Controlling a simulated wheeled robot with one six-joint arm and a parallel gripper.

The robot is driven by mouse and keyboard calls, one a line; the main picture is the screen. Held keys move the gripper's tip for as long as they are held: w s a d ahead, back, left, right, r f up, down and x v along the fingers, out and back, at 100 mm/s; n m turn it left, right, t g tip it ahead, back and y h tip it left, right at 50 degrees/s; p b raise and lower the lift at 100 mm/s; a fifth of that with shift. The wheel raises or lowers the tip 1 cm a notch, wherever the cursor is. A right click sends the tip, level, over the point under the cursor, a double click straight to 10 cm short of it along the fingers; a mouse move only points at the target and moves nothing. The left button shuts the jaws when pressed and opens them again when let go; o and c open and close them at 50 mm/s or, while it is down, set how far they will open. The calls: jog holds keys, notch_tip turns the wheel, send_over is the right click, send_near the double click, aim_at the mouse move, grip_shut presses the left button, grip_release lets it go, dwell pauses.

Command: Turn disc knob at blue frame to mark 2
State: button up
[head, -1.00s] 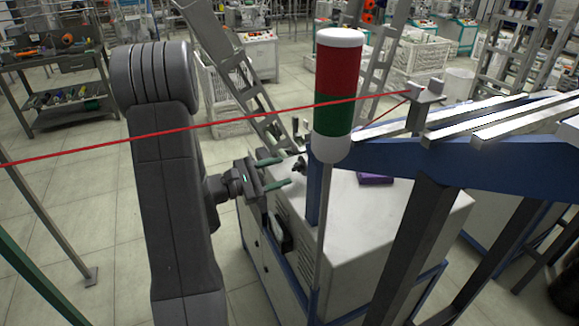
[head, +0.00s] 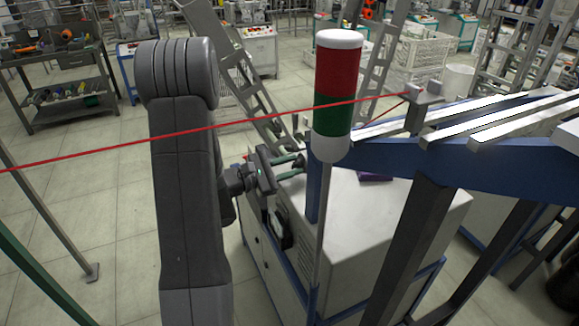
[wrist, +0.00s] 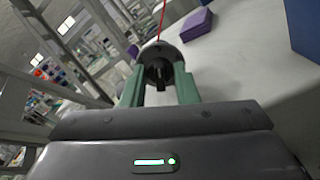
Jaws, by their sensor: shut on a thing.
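The disc knob (wrist: 160,51) shows in the wrist view as a grey round disc with a dark hub, between the tips of my two green fingers. My gripper (wrist: 160,80) is shut on it. In the head view my gripper (head: 290,166) reaches right to the blue frame (head: 430,160), beside its upright, above the left edge of the white cabinet. The knob is mostly hidden there by the fingers and the signal lamp. I cannot read any mark or mark number on the knob in either view.
A red-green signal lamp (head: 334,95) on a thin pole stands in front of the frame. A red thread (head: 215,125) crosses above my gripper. Purple blocks (wrist: 196,24) lie on the white cabinet (head: 370,220). A ladder (head: 245,80) leans behind.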

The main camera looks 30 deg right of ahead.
jog(key=shift+n, duration=0.4)
jog(key=n+p, duration=0.1)
jog(key=n, duration=0.3)
jog(key=shift+r+n, duration=0.1)
jog(key=shift+n, duration=0.3)
jog(key=n+p, duration=0.2)
jog(key=n, duration=0.4)
jog(key=shift+w, duration=0.1)
jog(key=o, duration=1)
jog(key=shift+a, duration=0.1)
jog(key=a, duration=0.4)
jog(key=w+a+b, duration=0.1)
jog(key=a, duration=0.4)
jog(key=a+b, duration=0.1)
jog(key=a, duration=0.3)
jog(key=shift+w+a, duration=0.3)
